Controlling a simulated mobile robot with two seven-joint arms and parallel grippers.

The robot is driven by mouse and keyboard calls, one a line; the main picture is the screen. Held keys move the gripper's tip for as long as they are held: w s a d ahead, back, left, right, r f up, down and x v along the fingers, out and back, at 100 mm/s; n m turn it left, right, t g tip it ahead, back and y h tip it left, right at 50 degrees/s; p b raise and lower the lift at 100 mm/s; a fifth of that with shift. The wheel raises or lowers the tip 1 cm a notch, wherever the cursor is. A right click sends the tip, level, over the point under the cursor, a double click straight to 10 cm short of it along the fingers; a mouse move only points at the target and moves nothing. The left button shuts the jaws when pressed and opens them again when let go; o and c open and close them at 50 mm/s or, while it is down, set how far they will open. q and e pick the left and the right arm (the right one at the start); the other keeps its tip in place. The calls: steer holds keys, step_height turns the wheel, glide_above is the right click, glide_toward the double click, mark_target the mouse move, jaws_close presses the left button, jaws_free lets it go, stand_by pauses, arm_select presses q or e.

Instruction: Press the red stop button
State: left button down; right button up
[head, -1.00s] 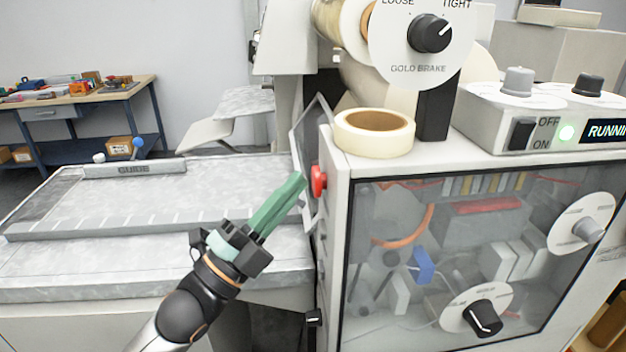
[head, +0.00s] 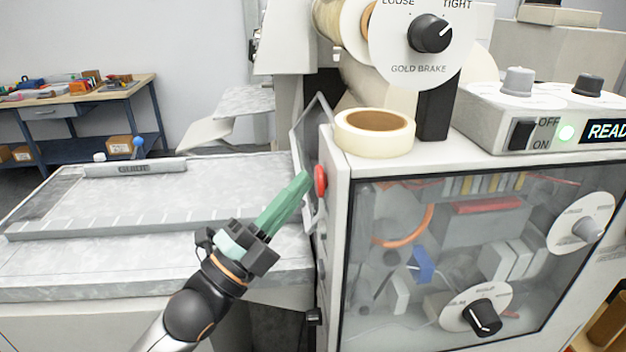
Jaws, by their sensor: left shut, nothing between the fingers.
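The red stop button (head: 320,181) is a round red knob on the left side wall of the grey machine cabinet, near its front top corner. My left gripper (head: 303,180) has green fingers closed together with nothing between them. Its fingertips point up and right and lie just left of the button. Whether they touch it or sit slightly apart, I cannot tell. My right gripper is not in the head view.
A tape roll (head: 374,132) lies on the cabinet top. A control box (head: 490,128) behind it shows a display (head: 606,131) with the visible letters "READ". A metal feed table (head: 140,205) with a guide bar extends left. A clear hinged guard (head: 303,150) stands beside the button.

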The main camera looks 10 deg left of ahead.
arm_select(q)
steer(key=shift+s+a, duration=0.25)
steer(key=shift+a, duration=0.55)
steer(key=a, duration=0.2)
steer(key=s+a+b, duration=0.1)
steer(key=a, duration=0.1)
steer(key=shift+s+a, duration=0.2)
steer(key=shift+a, duration=0.2)
stand_by(0.4)
